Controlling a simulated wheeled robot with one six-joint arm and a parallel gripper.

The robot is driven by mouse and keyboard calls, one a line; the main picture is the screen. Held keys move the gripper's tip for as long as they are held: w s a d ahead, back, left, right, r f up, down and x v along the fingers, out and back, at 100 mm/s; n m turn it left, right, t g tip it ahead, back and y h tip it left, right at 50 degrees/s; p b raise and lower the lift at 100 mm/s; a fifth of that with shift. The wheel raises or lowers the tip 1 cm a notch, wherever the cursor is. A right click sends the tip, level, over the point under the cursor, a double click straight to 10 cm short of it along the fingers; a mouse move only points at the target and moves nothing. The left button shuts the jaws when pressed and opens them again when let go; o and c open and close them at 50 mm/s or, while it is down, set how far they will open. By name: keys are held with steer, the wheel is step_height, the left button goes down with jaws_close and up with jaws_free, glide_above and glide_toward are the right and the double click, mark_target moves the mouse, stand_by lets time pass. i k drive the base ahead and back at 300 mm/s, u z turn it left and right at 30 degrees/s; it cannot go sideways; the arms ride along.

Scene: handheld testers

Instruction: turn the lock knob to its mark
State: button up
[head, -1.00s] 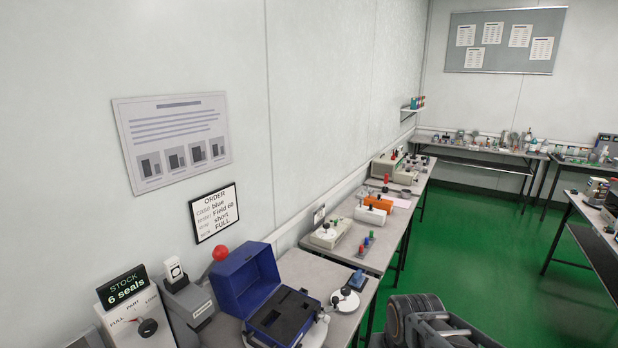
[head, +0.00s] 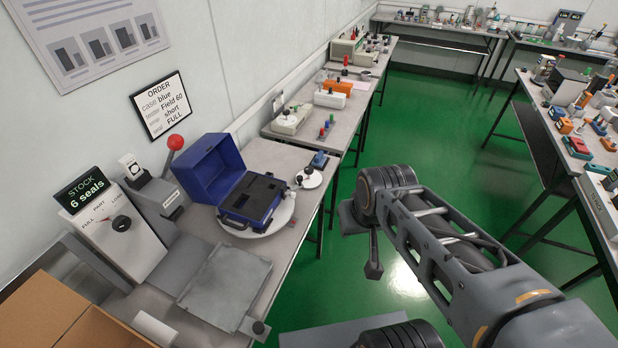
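No knob in the head view is labelled as the lock knob, so I cannot tell for sure which it is. A black knob (head: 122,223) sits on the white sloped panel under the stock sign, with FULL and PART printed around it. A small dark knob (head: 259,328) is at the front corner of the grey plate. A white disc with a dark knob (head: 308,178) lies beside the open blue case (head: 252,200), which rests on a round white turntable (head: 277,222). My gripper (head: 374,268) hangs over the green floor, right of the bench, touching nothing; its fingers are unclear.
The grey plate (head: 225,288) lies on the near bench. A press with a red ball lever (head: 175,142) stands at the wall. A cardboard box (head: 50,315) is at the lower left. Benches with testers (head: 325,100) run along the wall; green floor (head: 425,130) is open between benches.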

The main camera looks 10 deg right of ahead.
mark_target(308, 170)
steer(key=z, duration=0.95)
steer(key=i, duration=1.05)
steer(key=u, duration=1.7)
